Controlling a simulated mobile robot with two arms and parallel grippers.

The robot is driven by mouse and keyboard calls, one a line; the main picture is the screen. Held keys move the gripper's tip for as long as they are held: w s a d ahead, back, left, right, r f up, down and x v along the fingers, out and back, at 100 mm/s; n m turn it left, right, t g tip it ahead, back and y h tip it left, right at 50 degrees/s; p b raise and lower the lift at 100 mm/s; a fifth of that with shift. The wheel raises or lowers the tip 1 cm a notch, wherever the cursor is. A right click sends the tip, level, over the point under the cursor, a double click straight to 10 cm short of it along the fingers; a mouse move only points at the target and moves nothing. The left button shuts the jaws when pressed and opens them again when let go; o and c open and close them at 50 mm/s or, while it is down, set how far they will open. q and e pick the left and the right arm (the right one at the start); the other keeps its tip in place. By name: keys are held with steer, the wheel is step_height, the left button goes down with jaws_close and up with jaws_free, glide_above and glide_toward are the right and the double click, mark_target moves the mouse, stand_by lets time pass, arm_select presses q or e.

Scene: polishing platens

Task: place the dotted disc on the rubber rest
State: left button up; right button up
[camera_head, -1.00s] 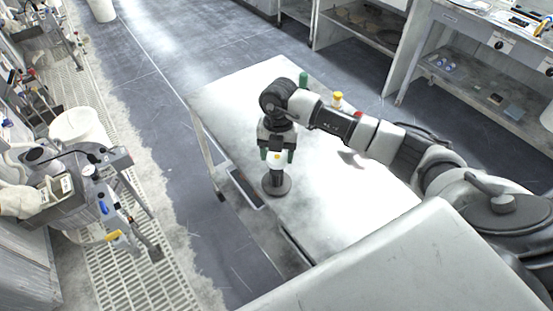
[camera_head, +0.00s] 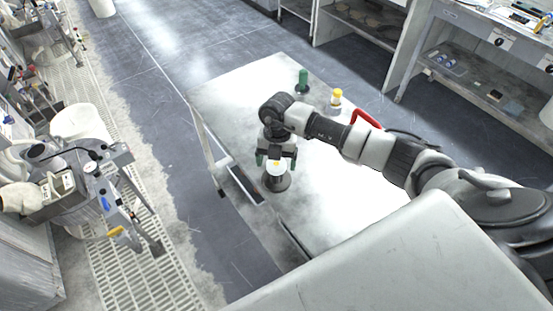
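My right gripper (camera_head: 276,165) points down over the near left part of the white table (camera_head: 225,95). Its two dark fingers stand apart on either side of a small piece with a white body and yellow top mark (camera_head: 276,169). This piece sits on or above a dark round base (camera_head: 278,184); I cannot tell whether they are one thing. No dots can be made out, so I cannot say for sure which is the dotted disc or the rubber rest. My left gripper is not in view.
A green knobbed piece (camera_head: 303,82) and a yellow-topped piece (camera_head: 336,97) stand at the table's far side. A red curved handle (camera_head: 366,118) shows behind my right arm. Machines stand left.

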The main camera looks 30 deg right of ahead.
steer(key=shift+r, duration=0.4)
step_height(320, 180, up, 11)
steer(key=w+d+b, duration=0.1)
steer(key=b, duration=0.2)
steer(key=shift+w+r, duration=0.2)
